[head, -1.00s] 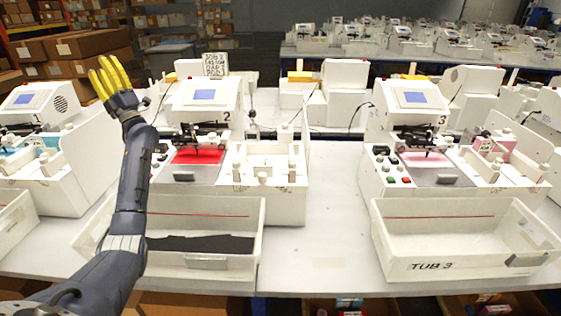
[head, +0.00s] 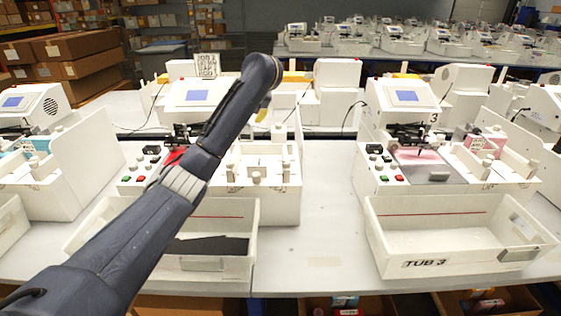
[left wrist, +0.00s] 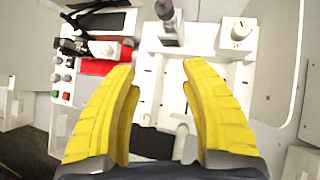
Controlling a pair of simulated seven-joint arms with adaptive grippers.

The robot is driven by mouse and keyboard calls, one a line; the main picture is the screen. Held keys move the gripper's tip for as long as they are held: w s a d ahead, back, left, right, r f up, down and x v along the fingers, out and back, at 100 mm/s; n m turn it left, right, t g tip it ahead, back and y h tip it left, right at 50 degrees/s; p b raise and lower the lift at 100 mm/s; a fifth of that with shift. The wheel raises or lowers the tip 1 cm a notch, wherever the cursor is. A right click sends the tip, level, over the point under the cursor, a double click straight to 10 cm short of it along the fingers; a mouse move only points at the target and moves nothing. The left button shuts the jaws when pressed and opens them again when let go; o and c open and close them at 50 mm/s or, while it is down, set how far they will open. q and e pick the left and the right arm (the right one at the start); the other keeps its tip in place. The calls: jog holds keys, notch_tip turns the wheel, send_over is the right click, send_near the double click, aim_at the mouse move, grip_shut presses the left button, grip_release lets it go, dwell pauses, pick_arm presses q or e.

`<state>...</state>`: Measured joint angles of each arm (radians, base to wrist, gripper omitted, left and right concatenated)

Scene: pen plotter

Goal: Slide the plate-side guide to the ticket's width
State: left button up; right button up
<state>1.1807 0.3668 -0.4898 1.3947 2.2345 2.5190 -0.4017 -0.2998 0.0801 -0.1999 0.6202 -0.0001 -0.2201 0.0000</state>
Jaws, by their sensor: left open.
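My left gripper (head: 262,108) reaches over the white feed tray (head: 275,206) of plotter 2; the arm hides part of the machine. In the left wrist view its yellow fingers (left wrist: 158,68) are spread apart with nothing between them. The white tray (left wrist: 172,92) lies below, with a grey-topped post (left wrist: 168,30) at its far edge, a white knob (left wrist: 237,33) at the right and a grey handle (left wrist: 181,138) between the fingers' bases. The red plate (left wrist: 98,66) is left of the tray. I cannot tell which part is the plate-side guide. I cannot make out a ticket.
A white tub (head: 252,235) with dark contents stands in front of plotter 2. Plotter 3 (head: 405,95), with pink sheets in its tray (head: 482,145), and Tub 3 (head: 432,264) stand to the right. Bare table (head: 328,215) lies between the stations.

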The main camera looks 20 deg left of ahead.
aim_at(285, 158)
pick_arm(q)
jog(key=s+d+f+m+g+h, duration=0.1)
jog(key=s+d+h, duration=0.1)
jog(key=d, duration=0.6)
jog(key=s+d+m+g+h, duration=0.1)
jog(key=s+d+h, duration=0.1)
jog(key=d, duration=0.5)
jog(key=x, duration=1.7)
jog(key=shift+d+f, duration=0.1)
jog(key=shift+d, duration=0.1)
jog(key=shift+c, duration=0.3)
grip_shut()
